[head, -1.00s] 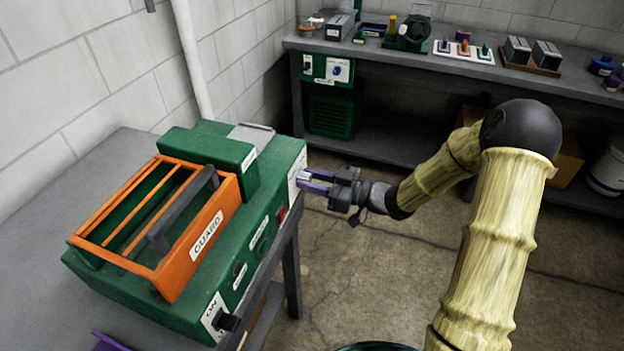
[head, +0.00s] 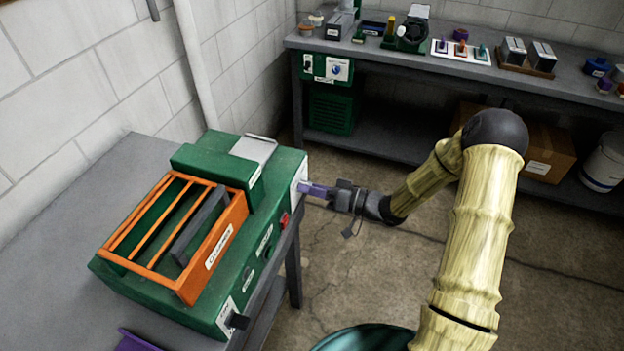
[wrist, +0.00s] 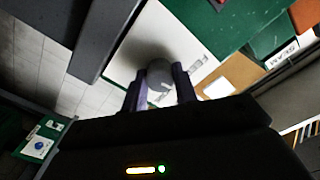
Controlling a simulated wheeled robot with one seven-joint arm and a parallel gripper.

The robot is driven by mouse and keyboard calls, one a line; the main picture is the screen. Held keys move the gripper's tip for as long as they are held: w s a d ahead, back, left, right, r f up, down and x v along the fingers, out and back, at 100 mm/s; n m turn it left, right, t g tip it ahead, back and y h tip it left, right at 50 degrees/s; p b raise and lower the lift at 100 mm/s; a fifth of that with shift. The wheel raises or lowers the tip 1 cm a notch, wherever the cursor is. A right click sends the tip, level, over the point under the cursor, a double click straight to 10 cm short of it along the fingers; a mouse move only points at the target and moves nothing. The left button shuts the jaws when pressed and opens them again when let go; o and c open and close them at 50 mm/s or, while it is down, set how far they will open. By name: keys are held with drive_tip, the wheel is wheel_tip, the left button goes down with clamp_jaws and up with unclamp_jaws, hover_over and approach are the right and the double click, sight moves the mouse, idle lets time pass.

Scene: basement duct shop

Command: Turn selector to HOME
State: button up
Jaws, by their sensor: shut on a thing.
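The green machine (head: 265,210) stands on the grey bench with its white selector plate (head: 299,176) on the right-hand side. In the wrist view, the round grey selector knob (wrist: 160,82) sits on the white plate (wrist: 188,32). My gripper (head: 304,187) reaches the plate from the right. Its two purple fingers are shut on the selector knob, one on each side, as the wrist view also shows (wrist: 160,90). In the head view the fingers hide the knob. I cannot read the labels on the plate or tell the knob's setting.
An orange guard (head: 222,262) with a dark handle lies over the machine's top. A red control (head: 284,219) and a black lever switch (head: 238,321) are on its front side. A back bench (head: 420,62) holds several items. The floor right of the machine is open.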

drive_tip(key=m+p, duration=0.6)
drive_tip(key=m, duration=0.4)
drive_tip(key=shift+m, duration=0.3)
drive_tip(key=o, duration=1)
drive_tip(key=shift+c, duration=0.2)
drive_tip(key=shift+d, duration=0.1)
drive_tip(key=b+v, duration=0.3)
drive_tip(key=v, duration=1.4)
drive_tip(key=shift+d+b, duration=0.15)
drive_tip(key=shift+b, duration=0.15)
